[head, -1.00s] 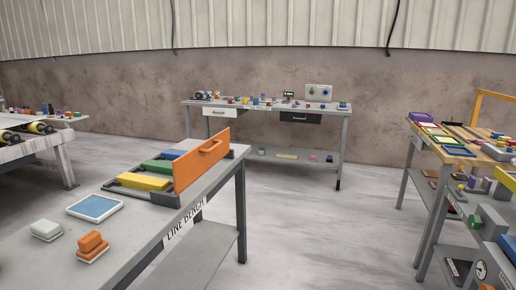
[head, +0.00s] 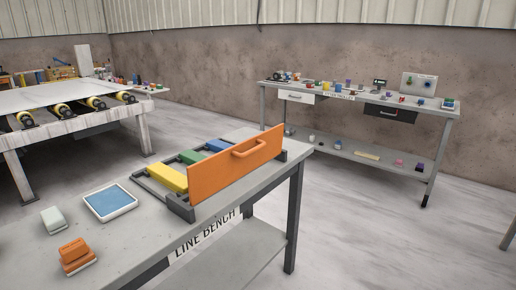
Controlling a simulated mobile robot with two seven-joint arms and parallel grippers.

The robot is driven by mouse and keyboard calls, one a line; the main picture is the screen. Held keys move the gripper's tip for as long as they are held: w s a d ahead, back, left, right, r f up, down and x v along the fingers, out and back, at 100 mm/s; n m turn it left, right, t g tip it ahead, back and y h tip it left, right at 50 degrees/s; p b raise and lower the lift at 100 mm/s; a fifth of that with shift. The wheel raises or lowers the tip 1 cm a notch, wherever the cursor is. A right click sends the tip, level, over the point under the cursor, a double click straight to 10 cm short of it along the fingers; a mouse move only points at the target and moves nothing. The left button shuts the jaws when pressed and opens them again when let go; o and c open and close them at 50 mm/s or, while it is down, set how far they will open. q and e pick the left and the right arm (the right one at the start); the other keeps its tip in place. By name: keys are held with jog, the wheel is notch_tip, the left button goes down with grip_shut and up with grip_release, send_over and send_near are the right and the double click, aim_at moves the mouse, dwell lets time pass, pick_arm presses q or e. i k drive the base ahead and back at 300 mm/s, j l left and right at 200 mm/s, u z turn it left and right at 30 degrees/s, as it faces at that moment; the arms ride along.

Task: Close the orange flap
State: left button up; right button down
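The orange flap (head: 236,168) is a flat panel with a bar handle (head: 249,148) near its top edge. It stands upright along the right side of a dark frame (head: 180,207) on the grey bench marked "LINE BENCH" (head: 222,226). Yellow (head: 166,178), green (head: 191,157) and blue (head: 220,145) blocks lie in the frame behind the flap. The flap hides part of the frame and the blocks' right ends. Neither of my grippers shows in the head view.
On the near bench lie a blue-topped tray (head: 110,202), a pale block (head: 53,220) and an orange block (head: 76,252). A roller conveyor (head: 75,118) stands at the left. A second bench (head: 345,150) with small items stands by the wall. The floor (head: 370,220) at the right is clear.

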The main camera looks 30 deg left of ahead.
aim_at(209, 176)
jog(key=i+u, duration=0.2)
jog(key=u, duration=0.15)
jog(key=i+u, duration=0.45)
jog(key=u, duration=0.2)
